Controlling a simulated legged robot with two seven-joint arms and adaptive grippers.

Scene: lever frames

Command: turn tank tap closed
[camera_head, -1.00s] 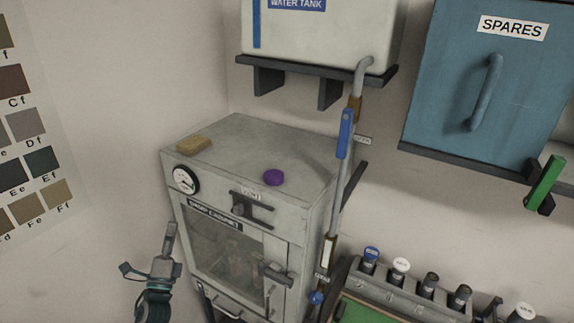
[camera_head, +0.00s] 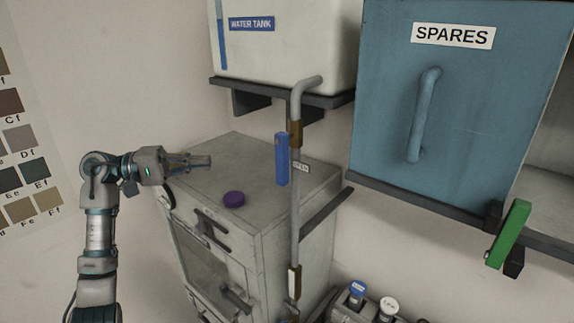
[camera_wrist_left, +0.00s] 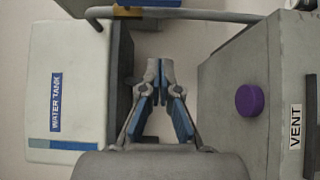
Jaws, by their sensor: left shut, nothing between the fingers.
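The tank tap has a blue lever (camera_head: 282,160) that hangs upright, along the grey pipe (camera_head: 296,210) below the white water tank (camera_head: 285,45). A small tag reading "OPEN" (camera_head: 301,167) sits right of it. My left gripper (camera_head: 208,161) is shut and empty, pointing right over the cabinet top, left of the lever and apart from it. In the left wrist view the shut fingers (camera_wrist_left: 152,70) are in the middle, the tank (camera_wrist_left: 65,90) is at left and a sliver of the blue lever (camera_wrist_left: 148,3) shows at the top edge. My right gripper is out of view.
A grey cabinet (camera_head: 285,195) stands below the tank, with a purple knob (camera_head: 234,199) on top. A blue SPARES cupboard (camera_head: 390,100) and a green lever (camera_head: 508,233) are at right. A dark shelf (camera_head: 275,93) supports the tank.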

